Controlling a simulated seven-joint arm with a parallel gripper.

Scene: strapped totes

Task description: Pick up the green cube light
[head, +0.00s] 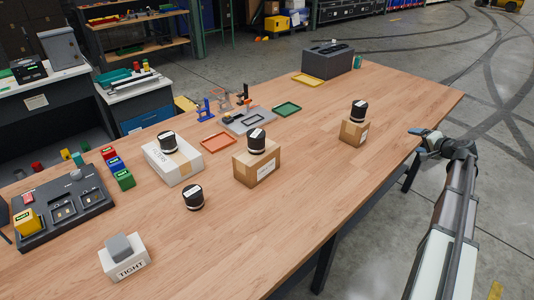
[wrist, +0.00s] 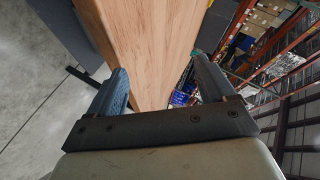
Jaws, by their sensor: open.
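The green cube light (head: 124,180) sits at the left of the wooden table in the head view. It is the nearest of a short row, with a blue cube (head: 116,164) and a red cube (head: 109,153) behind it. The row is beside the right edge of a dark control panel (head: 90,199). My gripper (head: 418,141) is at the table's right edge, far from the green cube. It is open and empty; the wrist view also shows it (wrist: 160,68) with its fingers spread. The green cube is not in the wrist view.
Cardboard boxes (head: 243,171) (head: 346,131) and a white box (head: 163,164), each topped by a dark cylinder, stand mid-table. A loose dark cylinder (head: 193,200) and a white "TIGHT" box (head: 134,267) are nearer. A yellow cube (head: 27,222) is on the panel. The front right tabletop is clear.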

